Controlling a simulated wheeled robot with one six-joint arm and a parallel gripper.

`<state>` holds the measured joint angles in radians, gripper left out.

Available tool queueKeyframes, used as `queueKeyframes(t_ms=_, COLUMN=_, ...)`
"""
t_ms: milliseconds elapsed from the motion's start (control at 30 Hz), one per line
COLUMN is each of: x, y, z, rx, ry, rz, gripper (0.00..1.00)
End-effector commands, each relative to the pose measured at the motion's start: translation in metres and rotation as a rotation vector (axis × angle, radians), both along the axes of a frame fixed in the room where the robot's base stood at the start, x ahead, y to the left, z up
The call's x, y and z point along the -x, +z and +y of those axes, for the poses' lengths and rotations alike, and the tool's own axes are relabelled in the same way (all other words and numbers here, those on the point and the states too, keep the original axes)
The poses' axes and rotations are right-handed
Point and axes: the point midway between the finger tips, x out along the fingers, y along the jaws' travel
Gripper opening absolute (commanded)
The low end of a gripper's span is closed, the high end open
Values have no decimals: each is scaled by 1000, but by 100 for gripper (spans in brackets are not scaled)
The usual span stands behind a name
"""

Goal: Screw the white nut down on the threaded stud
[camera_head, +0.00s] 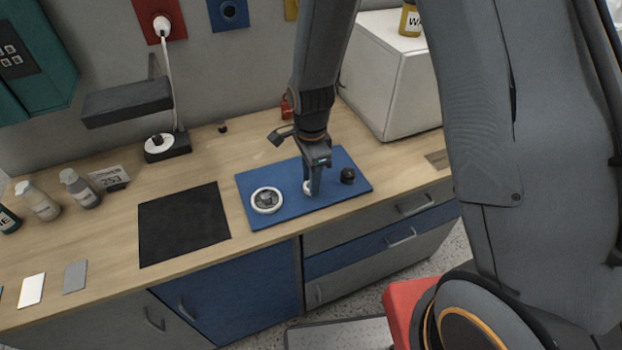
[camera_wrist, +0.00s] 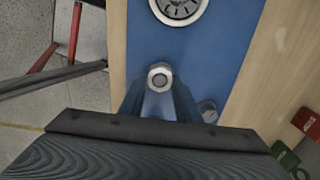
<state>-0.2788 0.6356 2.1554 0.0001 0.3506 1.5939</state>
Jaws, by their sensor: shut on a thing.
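The white nut (camera_wrist: 151,76) shows as a pale ring between my fingertips in the wrist view, with a grey round end, likely the threaded stud (camera_wrist: 160,80), in its middle. In the head view the nut (camera_head: 307,187) is a small white patch on the blue mat (camera_head: 290,213), partly hidden by my fingers. My gripper (camera_head: 313,190) points down over the mat and is shut on the nut. It also shows in the wrist view (camera_wrist: 160,88). The stud's lower part and thread are hidden, so how far down the nut sits cannot be told.
A white-rimmed round part (camera_head: 266,200) lies left of my gripper on the mat, and a dark knob (camera_head: 348,175) stands close on the right. A black mat (camera_head: 184,223) lies further left. A white box (camera_head: 390,80) stands behind right. The bench's front edge is near.

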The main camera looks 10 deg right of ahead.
Motion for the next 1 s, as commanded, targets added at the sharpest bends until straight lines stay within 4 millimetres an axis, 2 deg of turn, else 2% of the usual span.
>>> queueKeyframes(t_ms=800, x=0, y=0, z=0, rx=0, ry=-1010, rz=1, gripper=4)
queueKeyframes(t_ms=1000, x=0, y=0, z=0, rx=0, ry=-1126, rz=1, gripper=4)
